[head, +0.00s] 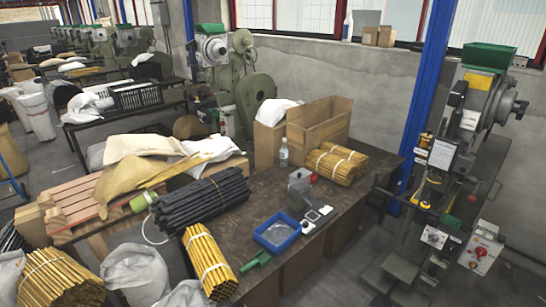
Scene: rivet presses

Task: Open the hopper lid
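A rivet press (455,160) stands at the right beside a blue post. A green box-like hopper (489,57) sits on top of it, close to the upper right corner. Its top looks flat, but I cannot tell a separate lid or whether it is open. A farther green-grey press (235,85) at the back has a smaller green part (211,28) on top. Neither of my grippers shows in the head view.
A blue post (427,95) stands left of the right press. Bare floor shows between bench and press.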

